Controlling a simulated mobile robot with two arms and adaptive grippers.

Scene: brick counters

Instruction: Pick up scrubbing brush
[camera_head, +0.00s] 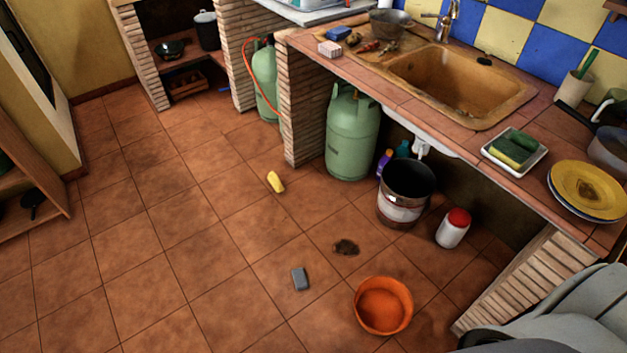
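I cannot say for sure which thing is the scrubbing brush. A small blue block-shaped item (338,33) lies at the far left of the sink counter, its underside hidden. Small dark brown and reddish items (367,46) lie just right of it, too small to make out. On the floor are a dark brown clump (346,247), a grey block (300,279) and a yellow item (276,181). Neither of my grippers shows. Grey parts of my own body fill the bottom right corner.
The tiled counter (395,94) holds a sink (452,85), a white dish with green sponges (514,152) and yellow plates (588,189). An orange basin (383,305), bucket (405,194), red-lidded jar (453,228) and gas cylinder (352,135) stand on the floor. The left floor is clear.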

